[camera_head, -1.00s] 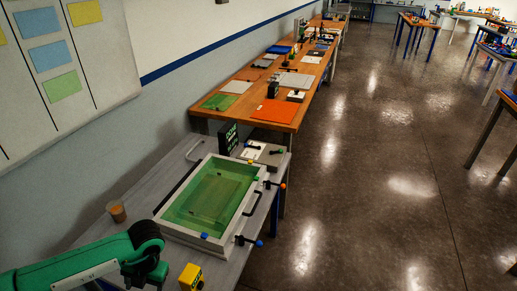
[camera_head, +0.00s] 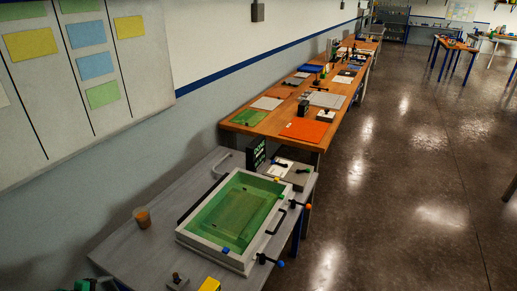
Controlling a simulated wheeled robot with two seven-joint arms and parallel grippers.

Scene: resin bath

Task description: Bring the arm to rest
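The resin bath (camera_head: 187,240) is a white-rimmed tray with a green inside, on the grey table (camera_head: 128,238). A green and dark part of my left arm shows at the bottom left edge in the head view. Its gripper is outside the picture. My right arm and gripper are also out of view. Whether either gripper holds anything cannot be seen.
An amber cup (camera_head: 142,217) stands left of the bath. A yellow block (camera_head: 210,285) is at the bottom edge. A dark sign (camera_head: 256,153) stands behind the bath. A long wooden bench (camera_head: 240,122) runs along the wall. The floor (camera_head: 400,200) at right is clear.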

